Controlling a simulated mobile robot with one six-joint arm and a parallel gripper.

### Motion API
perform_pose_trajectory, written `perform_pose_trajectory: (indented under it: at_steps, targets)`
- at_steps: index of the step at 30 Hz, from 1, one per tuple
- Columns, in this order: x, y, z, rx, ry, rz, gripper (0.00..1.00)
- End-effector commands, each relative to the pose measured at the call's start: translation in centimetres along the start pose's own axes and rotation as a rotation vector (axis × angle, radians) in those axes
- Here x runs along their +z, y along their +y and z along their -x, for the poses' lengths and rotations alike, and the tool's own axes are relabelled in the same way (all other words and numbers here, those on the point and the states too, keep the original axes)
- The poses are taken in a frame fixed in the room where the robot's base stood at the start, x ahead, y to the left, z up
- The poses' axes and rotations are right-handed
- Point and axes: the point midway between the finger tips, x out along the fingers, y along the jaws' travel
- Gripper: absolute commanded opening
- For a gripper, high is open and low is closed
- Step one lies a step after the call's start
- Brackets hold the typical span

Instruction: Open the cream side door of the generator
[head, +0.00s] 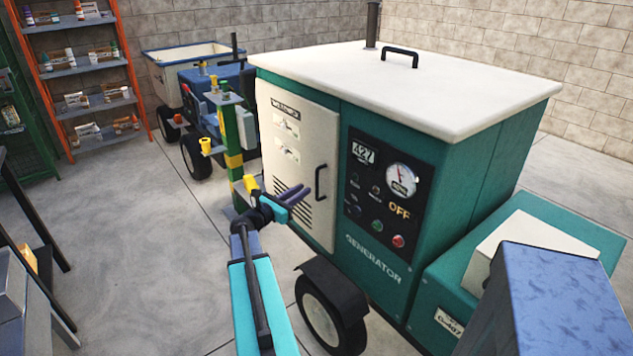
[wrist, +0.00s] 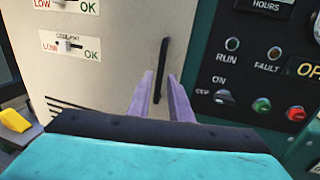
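The cream side door (head: 298,160) is flush in the left part of the generator's front face and looks shut. Its black upright handle (head: 320,182) sits near the door's right edge. The green generator (head: 440,190) has a white top. My gripper (head: 300,192) is in front of the door, just left of the handle in the head view. In the wrist view, the door (wrist: 105,60) fills the left and middle, and the handle (wrist: 161,68) shows between my two purple fingers (wrist: 163,98). The fingers are apart. I cannot tell whether they touch the handle.
A control panel (head: 377,200) with a gauge is right of the door. A wheel (head: 330,312) with a black fender stands below. A green post (head: 232,150) with yellow parts stands left of the door. Open floor (head: 130,240) lies to the left.

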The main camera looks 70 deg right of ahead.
Motion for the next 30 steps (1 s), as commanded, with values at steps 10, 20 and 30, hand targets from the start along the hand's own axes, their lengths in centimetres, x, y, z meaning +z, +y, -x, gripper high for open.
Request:
perform_pose_trajectory:
  at_steps: [10,20,30]
  targets:
    - [0.1,0.1,-5.2,-0.002,0.000,0.000,0.18]
    - [0.1,0.0,-8.4,-0.002,-0.001,0.000,0.18]
    - [0.0,-0.1,-8.9,-0.002,-0.001,0.000,0.18]
